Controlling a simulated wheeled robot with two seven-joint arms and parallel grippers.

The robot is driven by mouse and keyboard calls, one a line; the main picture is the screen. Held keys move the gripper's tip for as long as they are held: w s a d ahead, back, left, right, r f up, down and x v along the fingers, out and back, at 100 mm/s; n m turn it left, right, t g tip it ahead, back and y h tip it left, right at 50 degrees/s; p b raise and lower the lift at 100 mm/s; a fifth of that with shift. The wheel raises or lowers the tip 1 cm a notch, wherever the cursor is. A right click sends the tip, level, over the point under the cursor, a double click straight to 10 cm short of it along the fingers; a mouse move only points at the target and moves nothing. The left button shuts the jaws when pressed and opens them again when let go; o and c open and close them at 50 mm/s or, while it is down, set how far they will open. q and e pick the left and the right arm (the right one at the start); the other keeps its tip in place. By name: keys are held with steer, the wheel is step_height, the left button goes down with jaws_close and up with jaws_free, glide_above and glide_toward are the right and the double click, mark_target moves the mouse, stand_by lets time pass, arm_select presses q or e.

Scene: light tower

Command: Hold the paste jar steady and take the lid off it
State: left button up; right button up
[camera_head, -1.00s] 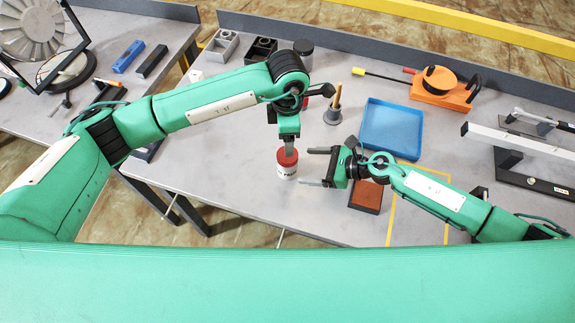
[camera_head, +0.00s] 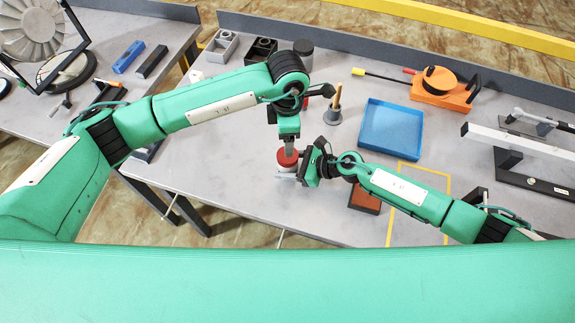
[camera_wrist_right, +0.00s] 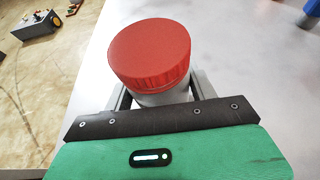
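The paste jar (camera_wrist_right: 163,97) is a white upright jar on the table. Its red lid (camera_head: 287,159) is on it and fills the middle of the right wrist view (camera_wrist_right: 150,50). My right gripper (camera_head: 289,173) reaches in from the right with its fingers on both sides of the white body, below the lid. Whether they press on it is unclear. My left gripper (camera_head: 289,146) points down above the lid in the head view. It does not show in the right wrist view, where the lid top is bare. Its finger gap is hidden.
A brown-red block (camera_head: 364,199) lies under my right arm, by a yellow outline (camera_head: 420,166). A blue tray (camera_head: 391,128), a tool cup (camera_head: 332,116) and a dark jar (camera_head: 303,54) stand behind. The table is clear left of the jar.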

mark_target(288, 165)
jaws_close()
arm_select(q)
steer(key=shift+d+r+m, duration=0.15)
steer(key=shift+d+m, duration=0.2)
steer(key=shift+m, duration=0.75)
steer(key=m, duration=0.2)
steer(key=shift+d+m, duration=0.1)
steer(key=shift+m, duration=0.3)
steer(key=m, duration=0.3)
steer(key=shift+a+m, duration=0.3)
steer(key=shift+a, duration=0.1)
step_height(288, 165, down, 8)
steer(key=shift+f, duration=0.2)
